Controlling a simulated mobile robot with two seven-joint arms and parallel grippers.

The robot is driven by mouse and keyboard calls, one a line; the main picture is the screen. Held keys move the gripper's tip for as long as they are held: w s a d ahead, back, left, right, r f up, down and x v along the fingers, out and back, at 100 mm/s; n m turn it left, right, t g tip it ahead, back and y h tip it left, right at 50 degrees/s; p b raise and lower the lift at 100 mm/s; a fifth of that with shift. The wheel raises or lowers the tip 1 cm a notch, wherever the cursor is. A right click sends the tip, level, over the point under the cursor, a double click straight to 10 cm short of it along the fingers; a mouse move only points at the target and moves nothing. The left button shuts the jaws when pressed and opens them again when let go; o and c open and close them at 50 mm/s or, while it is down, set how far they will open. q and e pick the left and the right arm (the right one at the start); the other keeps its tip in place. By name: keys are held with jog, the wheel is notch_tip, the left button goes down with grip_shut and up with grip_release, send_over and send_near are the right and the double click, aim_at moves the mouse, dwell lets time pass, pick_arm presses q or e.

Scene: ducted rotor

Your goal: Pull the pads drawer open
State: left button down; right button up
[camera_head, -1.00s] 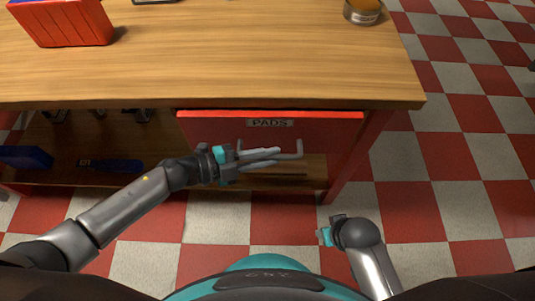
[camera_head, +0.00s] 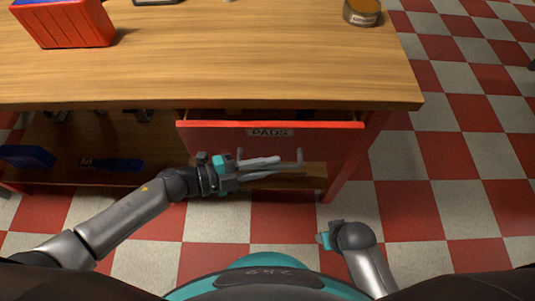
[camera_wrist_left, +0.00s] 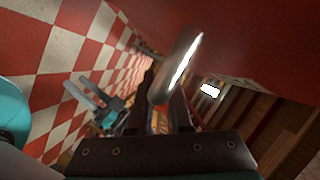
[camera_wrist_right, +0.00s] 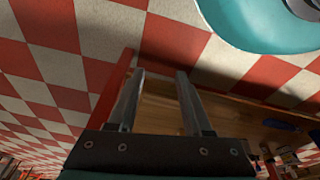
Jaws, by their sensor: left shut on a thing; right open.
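The red pads drawer (camera_head: 320,140) with its "PADS" label (camera_head: 270,132) sits under the wooden bench top. It stands a little way out, with a narrow dark gap showing behind its front's top edge. My left gripper (camera_head: 278,167) is at the drawer's front, shut on the grey bar handle (camera_head: 299,157). In the left wrist view the handle (camera_wrist_left: 178,68) lies between the fingers. My right gripper (camera_wrist_right: 155,85) is open and empty, low in front of the bench and away from the drawer.
The wooden bench top (camera_head: 230,60) carries a red bin (camera_head: 65,22) at the back left and a tin (camera_head: 361,12) at the back right. A blue-handled tool (camera_head: 112,164) and a blue box (camera_head: 25,157) lie on the lower shelf. The checkered floor is clear at right.

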pick_arm(q)
jog(key=s+p, duration=0.5)
jog(key=s, duration=1.5)
pick_arm(e)
jog(key=s+d+f, duration=0.5)
jog(key=s+f, duration=0.2)
jog(key=f, duration=0.1)
jog(key=shift+d+h, duration=0.15)
jog(key=shift+h, duration=0.15)
pick_arm(q)
jog(key=c, duration=0.8)
grip_release()
jog(key=shift+c, duration=0.2)
jog(key=shift+w, duration=0.1)
pick_arm(e)
jog(key=shift+r, duration=0.1)
pick_arm(q)
jog(key=p+v, duration=0.2)
jog(key=v, duration=1.3)
pick_arm(e)
jog(key=s, duration=0.1)
jog(key=s+d, duration=0.2)
jog(key=shift+s, duration=0.4)
